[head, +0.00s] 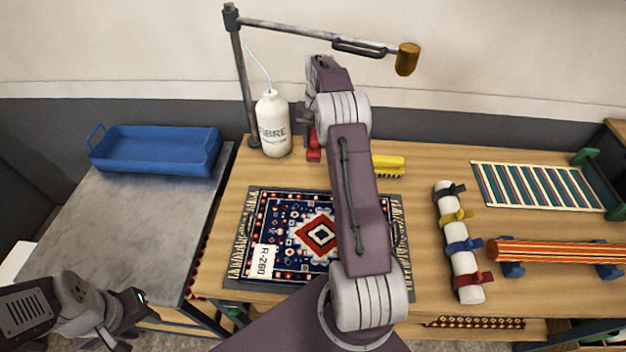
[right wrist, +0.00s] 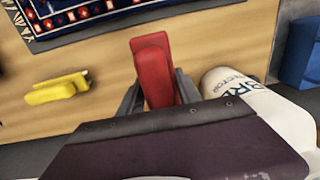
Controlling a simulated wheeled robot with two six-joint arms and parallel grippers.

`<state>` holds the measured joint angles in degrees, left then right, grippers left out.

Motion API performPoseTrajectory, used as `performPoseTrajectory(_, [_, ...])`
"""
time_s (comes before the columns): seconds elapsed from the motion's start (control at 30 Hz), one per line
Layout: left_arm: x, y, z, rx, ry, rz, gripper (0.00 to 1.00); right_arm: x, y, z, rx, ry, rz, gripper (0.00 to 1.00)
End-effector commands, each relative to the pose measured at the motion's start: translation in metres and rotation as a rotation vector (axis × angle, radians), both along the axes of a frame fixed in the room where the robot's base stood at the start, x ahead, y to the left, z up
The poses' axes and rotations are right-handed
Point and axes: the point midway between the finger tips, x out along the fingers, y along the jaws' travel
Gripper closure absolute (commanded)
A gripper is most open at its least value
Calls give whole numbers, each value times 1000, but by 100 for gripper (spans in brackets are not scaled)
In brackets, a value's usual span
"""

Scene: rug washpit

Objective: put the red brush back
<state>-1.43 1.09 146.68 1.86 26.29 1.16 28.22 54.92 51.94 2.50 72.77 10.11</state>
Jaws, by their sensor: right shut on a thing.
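The red brush (right wrist: 153,68) is between the fingers of my right gripper (right wrist: 158,95) in the right wrist view, and the gripper is shut on it. In the head view a small part of the red brush (head: 314,154) shows below my right gripper (head: 311,138), behind the rug and right of the white bottle. My arm hides part of that area, and I cannot tell whether the brush touches the table. My left gripper (head: 131,318) is at the lower left, in front of the grey bench, with its fingers apart and empty.
A yellow brush (head: 389,166) lies right of my arm. A patterned rug (head: 290,235) lies in front, partly hidden. A white bottle (head: 273,125) and a lamp post (head: 241,80) stand close left. A blue tray (head: 155,152) sits on the grey bench (head: 130,220). A strapped white roll (head: 459,240) lies right.

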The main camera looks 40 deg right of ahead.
Motion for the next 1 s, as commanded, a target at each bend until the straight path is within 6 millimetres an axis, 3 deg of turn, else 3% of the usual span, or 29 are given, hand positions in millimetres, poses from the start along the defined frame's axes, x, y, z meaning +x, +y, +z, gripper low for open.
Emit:
performPoseTrajectory(0.2, [0, 0, -4, 0, 0, 0, 64, -5, -10, -6, -13, 10, -21, 100])
performPoseTrajectory(0.5, [0, 0, -2, 0, 0, 0, 64, -5, -9, -62, -12, 11, -19, 100])
performPoseTrajectory(0.67, [0, 0, -2, 0, 0, 0, 64, -4, -9, -68, -13, 8, -18, 100])
performPoseTrajectory(0.9, [0, 0, 2, 0, 0, 0, 64, -5, -8, -102, -11, 10, -18, 100])
performPoseTrajectory(1.0, [0, 0, 1, 0, 0, 0, 64, -5, -8, -104, -13, 8, -18, 100])
